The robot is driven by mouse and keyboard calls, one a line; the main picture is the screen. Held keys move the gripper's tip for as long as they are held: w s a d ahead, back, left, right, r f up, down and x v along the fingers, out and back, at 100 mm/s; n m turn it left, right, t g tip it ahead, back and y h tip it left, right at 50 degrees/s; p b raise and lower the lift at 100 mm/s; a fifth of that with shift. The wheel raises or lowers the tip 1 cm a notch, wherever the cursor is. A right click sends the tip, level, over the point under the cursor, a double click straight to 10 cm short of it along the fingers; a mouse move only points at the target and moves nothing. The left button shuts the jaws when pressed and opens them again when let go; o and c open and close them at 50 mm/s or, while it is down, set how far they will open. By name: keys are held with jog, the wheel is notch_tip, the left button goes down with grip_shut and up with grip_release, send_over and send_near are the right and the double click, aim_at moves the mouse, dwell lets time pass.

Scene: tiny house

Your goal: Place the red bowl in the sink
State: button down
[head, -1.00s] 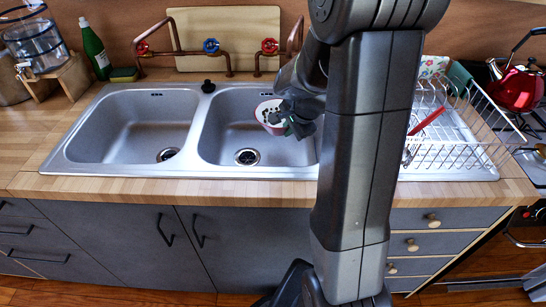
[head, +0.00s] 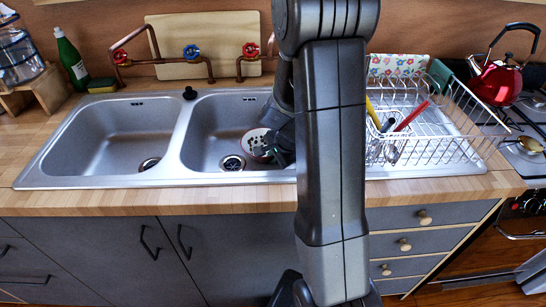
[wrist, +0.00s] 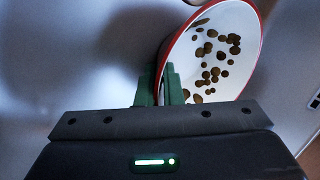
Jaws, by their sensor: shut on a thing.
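The red bowl (head: 254,146) is in the right basin of the double sink (head: 170,182), just right of that basin's drain. It is red outside and along its rim, with a white inside that has brown spots. In the wrist view the bowl (wrist: 232,80) is tilted, with its inside facing the camera. My gripper (head: 278,150) is shut on the near left wall of the bowl; its green fingertips (wrist: 160,85) pinch the rim. Whether the bowl touches the basin floor I cannot tell. My arm hides the right part of the right basin.
A wire dish rack (head: 440,140) with utensils stands right of the sink. A red kettle (head: 496,82) sits on the stove at far right. Taps with red and blue handles (head: 192,51) line the back. A green bottle (head: 71,62) stands at back left. The left basin (head: 108,138) is empty.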

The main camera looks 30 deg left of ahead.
jog(key=c, duration=1.6)
grip_release()
jog(key=shift+f, duration=0.1)
jog(key=shift+o, duration=0.2)
jog(key=shift+d+r, duration=0.15)
jog(key=shift+r, duration=0.35)
jog(key=p+v, duration=0.2)
jog(key=v, duration=0.9)
jog(key=shift+s+d+r, duration=0.1)
